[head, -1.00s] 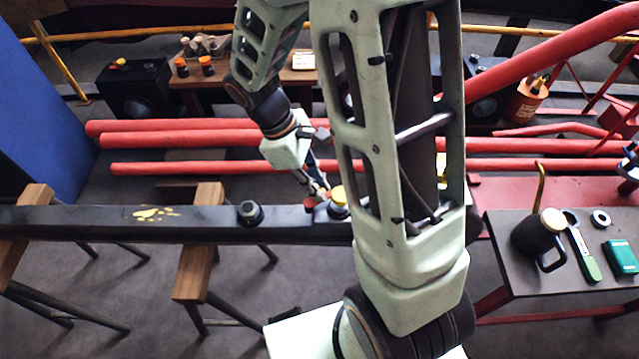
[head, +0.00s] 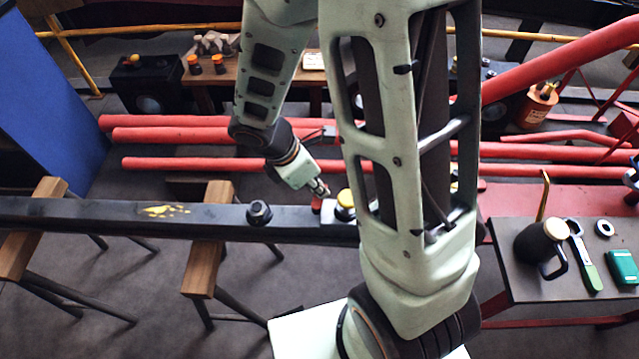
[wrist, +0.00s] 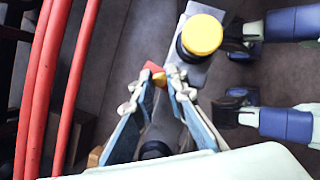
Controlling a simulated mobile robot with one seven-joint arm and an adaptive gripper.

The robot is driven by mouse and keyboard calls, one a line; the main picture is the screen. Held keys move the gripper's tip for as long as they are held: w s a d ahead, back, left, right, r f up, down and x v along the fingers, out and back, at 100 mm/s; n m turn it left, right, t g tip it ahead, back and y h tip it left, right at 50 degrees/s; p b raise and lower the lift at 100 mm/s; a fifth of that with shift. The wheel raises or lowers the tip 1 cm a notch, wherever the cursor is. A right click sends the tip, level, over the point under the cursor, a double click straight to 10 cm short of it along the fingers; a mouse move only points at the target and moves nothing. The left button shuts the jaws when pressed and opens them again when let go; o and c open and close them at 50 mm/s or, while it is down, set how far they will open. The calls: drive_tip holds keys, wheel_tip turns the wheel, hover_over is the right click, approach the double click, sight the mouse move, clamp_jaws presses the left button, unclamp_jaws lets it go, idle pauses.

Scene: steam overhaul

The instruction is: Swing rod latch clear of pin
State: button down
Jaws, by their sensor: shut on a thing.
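A dark steel rod (head: 100,213) lies level across the head view. A yellow-capped pin (head: 345,199) stands at its right part, and its round yellow cap (wrist: 202,35) is large in the wrist view. A small red piece, which looks like the rod latch (head: 316,205), sits just left of the cap. My gripper (head: 323,193) reaches down to it from the upper left. In the wrist view my gripper (wrist: 164,77) has its fingertips close together at the red latch (wrist: 152,67), shut on it, beside and apart from the cap. The fingers hide much of the latch.
Wooden-topped trestles (head: 208,240) support the rod, which also carries a dark bolt (head: 259,212). Red pipes (head: 210,135) run behind. A side table (head: 515,285) at right holds a black jug (head: 541,243), a green-handled tool (head: 586,260) and a green box (head: 622,267).

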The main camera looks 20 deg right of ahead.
drive_tip(key=shift+w+a+n, duration=0.1)
drive_tip(key=shift+a+n, duration=0.05)
drive_tip(key=shift+n, duration=0.25)
drive_tip(key=c, duration=1.9)
unclamp_jaws()
drive_tip(key=shift+c, duration=0.2)
drive_tip(key=shift+r, duration=0.1)
drive_tip(key=v, duration=1.2)
drive_tip(key=shift+s, duration=0.25)
